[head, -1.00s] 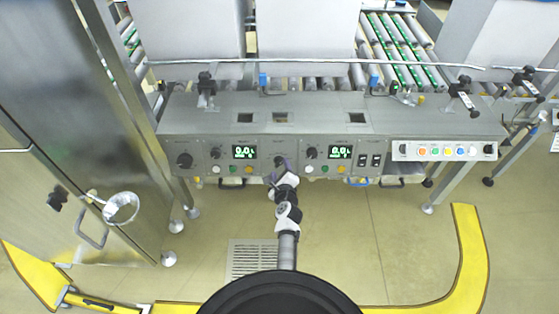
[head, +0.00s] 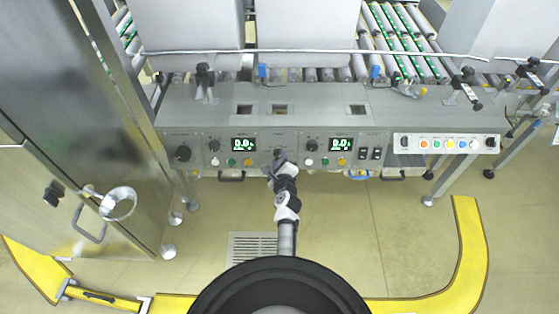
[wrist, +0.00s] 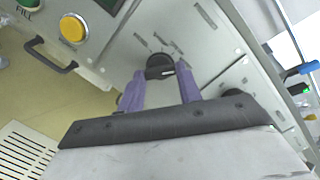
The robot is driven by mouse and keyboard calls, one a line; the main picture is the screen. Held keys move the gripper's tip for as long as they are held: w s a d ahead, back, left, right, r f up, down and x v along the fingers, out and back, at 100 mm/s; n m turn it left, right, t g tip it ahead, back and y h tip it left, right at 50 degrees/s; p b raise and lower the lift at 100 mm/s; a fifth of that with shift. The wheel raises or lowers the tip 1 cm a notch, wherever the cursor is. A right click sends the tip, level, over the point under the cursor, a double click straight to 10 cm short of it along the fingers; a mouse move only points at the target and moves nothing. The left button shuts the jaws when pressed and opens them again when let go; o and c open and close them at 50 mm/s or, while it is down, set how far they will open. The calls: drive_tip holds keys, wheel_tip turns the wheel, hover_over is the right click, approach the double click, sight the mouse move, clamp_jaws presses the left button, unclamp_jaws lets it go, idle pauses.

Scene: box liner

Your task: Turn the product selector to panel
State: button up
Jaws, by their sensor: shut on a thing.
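The product selector looks to be the black rotary knob (wrist: 160,66) on the grey front panel, with small printed labels around its upper side in the wrist view. The labels are too small to read. A pale mark shows on the knob's near face. My gripper (wrist: 161,76) has one purple finger on each side of the knob and is shut on it. In the head view my gripper (head: 279,159) reaches the middle of the panel, and its fingers mostly hide the knob there.
The control panel also carries green displays (head: 243,144), other black knobs (head: 183,153), and push buttons such as a yellow one (wrist: 73,28). A row of coloured buttons (head: 447,143) is at the right. Handles (wrist: 50,55) stick out below. Rollers (head: 395,40) lie behind.

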drive_tip(key=shift+n, duration=0.4)
drive_tip(key=n, duration=0.4)
drive_tip(key=shift+w+r+n+g, duration=0.1)
drive_tip(key=shift+n+g, duration=0.2)
drive_tip(key=shift+g, duration=0.1)
drive_tip(key=n, duration=0.5)
drive_tip(key=shift+r+g, duration=0.1)
drive_tip(key=shift+g, duration=0.3)
drive_tip(key=n, duration=0.5)
drive_tip(key=shift+a+r+n, duration=0.1)
drive_tip(key=shift+n, duration=0.2)
drive_tip(key=n+h, duration=0.1)
drive_tip(key=n, duration=0.3)
drive_tip(key=shift+n+g, duration=0.4)
drive_tip(key=o, duration=1)
